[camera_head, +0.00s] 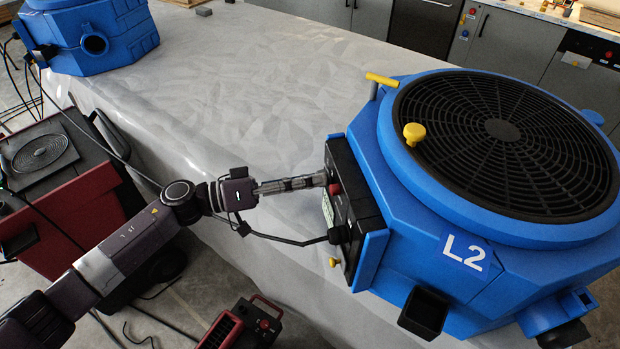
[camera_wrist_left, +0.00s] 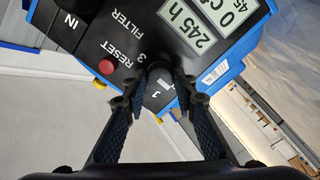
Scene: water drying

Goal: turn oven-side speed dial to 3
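The blue dryer marked L2 (camera_head: 460,252) stands on the right in the head view. Its black control panel (camera_head: 352,205) faces my left gripper (camera_head: 322,180). In the wrist view, the panel (camera_wrist_left: 128,30) carries a dark speed dial (camera_wrist_left: 158,74), largely hidden by my fingers. My left gripper (camera_wrist_left: 162,78) has its fingertips on either side of the dial, with no clear gap. A number next to the dial is partly covered, and I cannot read the dial's setting. My right gripper is in neither view.
A second blue dryer (camera_head: 95,45) stands at the upper left. The pale wrapped surface (camera_head: 220,90) between the dryers is largely clear. A red-and-black unit (camera_head: 75,215) stands at the left.

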